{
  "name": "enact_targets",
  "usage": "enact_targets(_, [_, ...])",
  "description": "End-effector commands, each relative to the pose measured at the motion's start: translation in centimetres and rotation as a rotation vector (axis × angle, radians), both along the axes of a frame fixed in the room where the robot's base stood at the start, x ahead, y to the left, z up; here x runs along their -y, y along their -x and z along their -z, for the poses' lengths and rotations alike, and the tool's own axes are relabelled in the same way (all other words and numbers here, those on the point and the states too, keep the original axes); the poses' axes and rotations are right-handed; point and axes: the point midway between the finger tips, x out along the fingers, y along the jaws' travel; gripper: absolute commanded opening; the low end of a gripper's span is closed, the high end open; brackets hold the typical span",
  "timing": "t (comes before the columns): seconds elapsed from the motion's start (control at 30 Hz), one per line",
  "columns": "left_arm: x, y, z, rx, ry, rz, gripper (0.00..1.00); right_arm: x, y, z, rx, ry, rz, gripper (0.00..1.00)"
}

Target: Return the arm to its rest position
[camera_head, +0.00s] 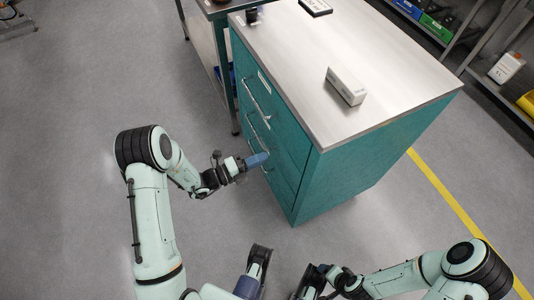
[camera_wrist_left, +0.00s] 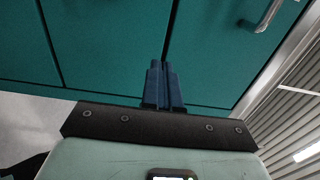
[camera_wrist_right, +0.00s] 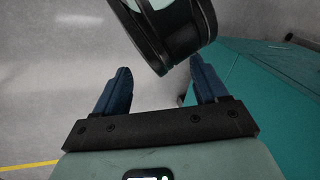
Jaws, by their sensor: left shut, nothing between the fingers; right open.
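My left gripper (camera_head: 262,159) is shut and empty, its blue fingers in front of the lower drawer fronts of the teal cabinet (camera_head: 335,185). In the left wrist view the shut fingers (camera_wrist_left: 163,82) point at the teal fronts, close to a seam between them. I cannot tell whether they touch. A metal handle (camera_wrist_left: 268,15) shows to their upper right. My right gripper (camera_wrist_right: 160,68) is open in the right wrist view, with floor and a dark-ringed part of my own arm beyond its fingers. In the head view its fingers are not clearly visible.
The cabinet's drawers look shut. A small white box (camera_head: 345,87) stands on the cabinet's grey top. A workbench (camera_head: 215,8) adjoins at the back left; shelves with bins (camera_head: 437,27) stand at upper right. A yellow floor line (camera_head: 450,200) runs along the right. The left floor is clear.

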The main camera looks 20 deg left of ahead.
Motion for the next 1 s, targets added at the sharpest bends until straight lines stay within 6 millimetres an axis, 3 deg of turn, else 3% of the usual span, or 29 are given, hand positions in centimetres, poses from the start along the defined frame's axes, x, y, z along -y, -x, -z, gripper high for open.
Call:
enact_targets(0.1, [-2.1,2.2,-0.1,-0.003,0.0,-0.005,0.0,-0.3,0.6,-0.6,-0.015,-0.007,-0.006,0.72])
enact_targets(0.3, [-4.4,4.9,0.0,-0.001,0.0,-0.004,0.0,-0.6,1.3,-1.1,-0.035,-0.017,-0.013,0.72])
enact_targets(0.73, [-5.3,6.1,0.0,-0.001,0.001,0.001,0.0,-0.7,1.6,-1.2,-0.043,-0.02,-0.016,0.72])
enact_targets(0.87, [-3.8,6.9,1.2,-0.018,-0.048,0.06,0.0,-0.7,1.6,-1.2,-0.043,-0.02,-0.016,0.72])
enact_targets(1.0, [1.0,10.7,5.0,-0.04,-0.244,0.301,0.0,-0.7,1.6,-1.2,-0.042,-0.019,-0.016,0.72])
